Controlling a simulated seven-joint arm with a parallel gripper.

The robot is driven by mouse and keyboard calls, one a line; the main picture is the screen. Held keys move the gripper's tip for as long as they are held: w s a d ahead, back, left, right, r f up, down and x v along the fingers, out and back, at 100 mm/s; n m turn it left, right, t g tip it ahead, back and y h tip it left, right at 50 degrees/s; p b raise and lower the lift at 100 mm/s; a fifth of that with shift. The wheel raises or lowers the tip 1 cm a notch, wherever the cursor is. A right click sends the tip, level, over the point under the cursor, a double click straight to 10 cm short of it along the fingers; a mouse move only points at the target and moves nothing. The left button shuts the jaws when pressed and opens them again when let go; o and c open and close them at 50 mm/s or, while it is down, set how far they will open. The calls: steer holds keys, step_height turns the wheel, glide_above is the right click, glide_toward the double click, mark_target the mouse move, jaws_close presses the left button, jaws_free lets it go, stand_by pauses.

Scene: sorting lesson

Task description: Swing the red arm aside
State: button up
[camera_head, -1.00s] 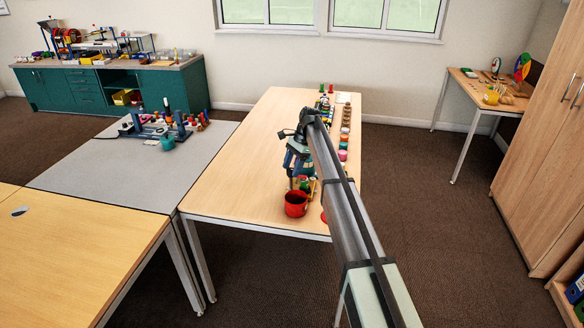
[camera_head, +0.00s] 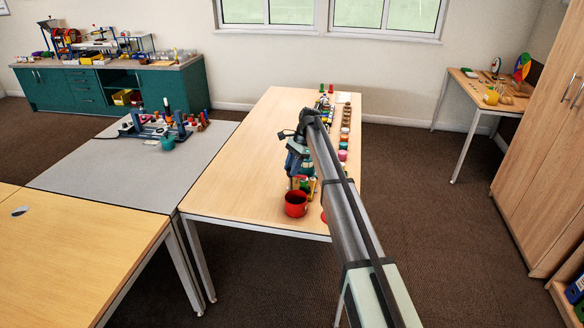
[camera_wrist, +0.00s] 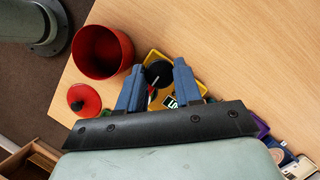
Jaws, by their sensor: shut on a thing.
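My gripper (camera_wrist: 159,70) points down over the near end of the wooden table, its two blue fingers on either side of a black round piece (camera_wrist: 158,73), shut on it. The piece stands in or over a yellow-edged tray (camera_wrist: 206,88). A thin pale rod and a small red bit show between the fingers, partly hidden by my gripper. I cannot make out a whole red arm. In the head view my gripper (camera_head: 297,165) is beside several small coloured things, just behind the red pot (camera_head: 296,204). The pot also shows in the wrist view (camera_wrist: 103,52).
A red lid with a black knob (camera_wrist: 84,101) lies near the pot, at the table's edge. Several small items (camera_head: 344,130) line the table's right side. The left part of the wooden table (camera_head: 245,170) is clear. A grey table (camera_head: 95,180) adjoins it.

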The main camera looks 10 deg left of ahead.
steer(key=n+g+h, duration=0.1)
steer(key=n, duration=0.3)
steer(key=shift+w+a, duration=0.1)
steer(key=shift+a, duration=0.05)
steer(key=shift+a+n+h, duration=0.1)
steer(key=shift+n+h, duration=1)
steer(key=shift+n, duration=1.3)
steer(key=o, duration=1)
steer(key=shift+r, duration=0.1)
